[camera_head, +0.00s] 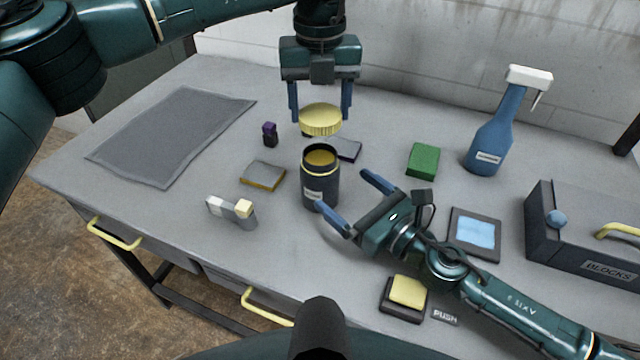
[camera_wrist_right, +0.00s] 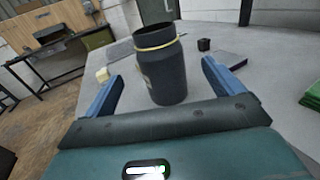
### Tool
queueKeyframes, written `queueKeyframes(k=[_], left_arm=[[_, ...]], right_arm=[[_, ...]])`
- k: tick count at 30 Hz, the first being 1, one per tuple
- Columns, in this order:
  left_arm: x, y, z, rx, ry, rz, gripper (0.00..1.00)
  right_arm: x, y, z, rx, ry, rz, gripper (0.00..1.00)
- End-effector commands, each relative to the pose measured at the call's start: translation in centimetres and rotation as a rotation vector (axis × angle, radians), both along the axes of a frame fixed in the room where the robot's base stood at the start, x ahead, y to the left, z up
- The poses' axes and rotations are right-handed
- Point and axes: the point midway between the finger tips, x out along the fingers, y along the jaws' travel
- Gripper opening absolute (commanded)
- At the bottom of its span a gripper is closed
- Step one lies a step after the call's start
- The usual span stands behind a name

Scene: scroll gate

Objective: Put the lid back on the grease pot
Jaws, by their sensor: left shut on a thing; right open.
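The grease pot (camera_head: 320,186) is a dark upright jar with a yellowish ring near its top and yellow-brown contents; its mouth is uncovered. The yellow ribbed lid (camera_head: 320,119) is held level by my left gripper (camera_head: 320,112), which is shut on it, above and behind the pot in the head view. My right gripper (camera_head: 349,205) is open, its blue fingers pointing at the pot from the right and front. In the right wrist view the pot (camera_wrist_right: 162,75) stands between the open fingers (camera_wrist_right: 163,90), with visible space on both sides.
Left of the pot lie a yellow-edged block (camera_head: 263,176), a white-and-cream piece (camera_head: 232,211) and a grey mat (camera_head: 172,135). To the right are a green block (camera_head: 423,161), a blue spray bottle (camera_head: 489,135), a blue-screened panel (camera_head: 474,235), a yellow push button (camera_head: 408,291) and a blocks box (camera_head: 585,235).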

Motion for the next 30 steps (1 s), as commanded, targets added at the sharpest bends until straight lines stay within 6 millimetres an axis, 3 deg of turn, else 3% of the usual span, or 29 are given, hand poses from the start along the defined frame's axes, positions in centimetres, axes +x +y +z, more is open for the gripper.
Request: queueKeyframes(k=[6, 12, 25, 30], left_arm=[[0.0, 0.0, 0.0, 0.000, 0.000, 0.000, 0.41], [0.0, 0.0, 0.0, 0.000, 0.000, 0.000, 0.41], [0.0, 0.0, 0.0, 0.000, 0.000, -0.001, 0.41], [0.0, 0.0, 0.0, 0.000, 0.000, -0.001, 0.41]], right_arm=[[3.1, 2.9, 0.1, 0.001, -0.002, 0.001, 0.93], [4.9, 4.5, 0.0, 0.000, 0.000, 0.001, 0.93], [5.5, 5.0, 0.0, -0.001, 0.001, 0.001, 0.93], [5.5, 5.0, 0.0, -0.001, 0.001, 0.001, 0.80]])
